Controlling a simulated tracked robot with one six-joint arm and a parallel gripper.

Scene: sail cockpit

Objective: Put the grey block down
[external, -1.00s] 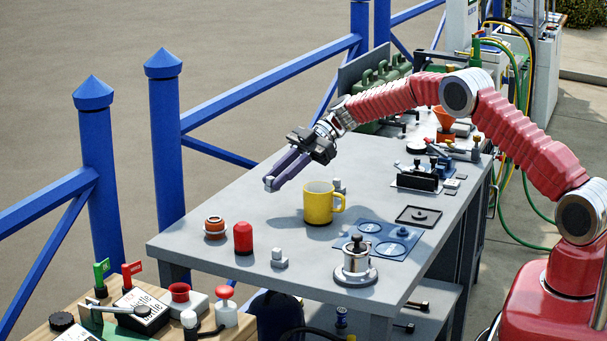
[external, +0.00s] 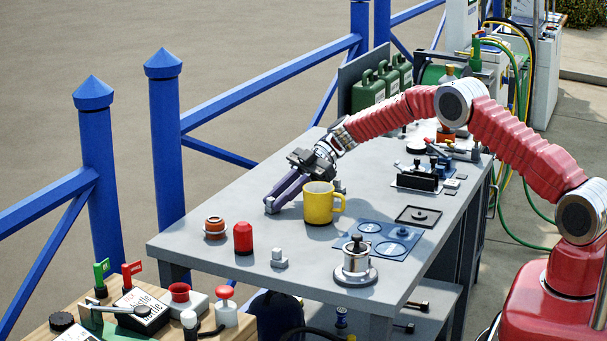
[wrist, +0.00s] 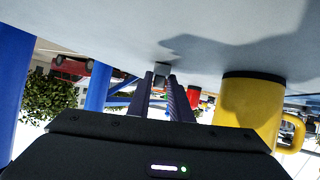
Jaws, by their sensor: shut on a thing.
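My gripper (external: 272,202) is shut on a small grey block (external: 269,207) at its fingertips, low over the grey table (external: 190,248) near its far-left edge. The block is on or just above the tabletop; I cannot tell whether it touches. In the wrist view the block (wrist: 161,68) sits at the ends of the two purple-grey fingers (wrist: 160,88), close to the table surface. The fingers partly hide it.
A yellow mug (external: 319,205) stands just right of the gripper. A red cylinder (external: 243,239), an orange-ringed jar (external: 214,228) and a small grey piece (external: 279,259) stand nearer the front. The tabletop between gripper and red cylinder is clear.

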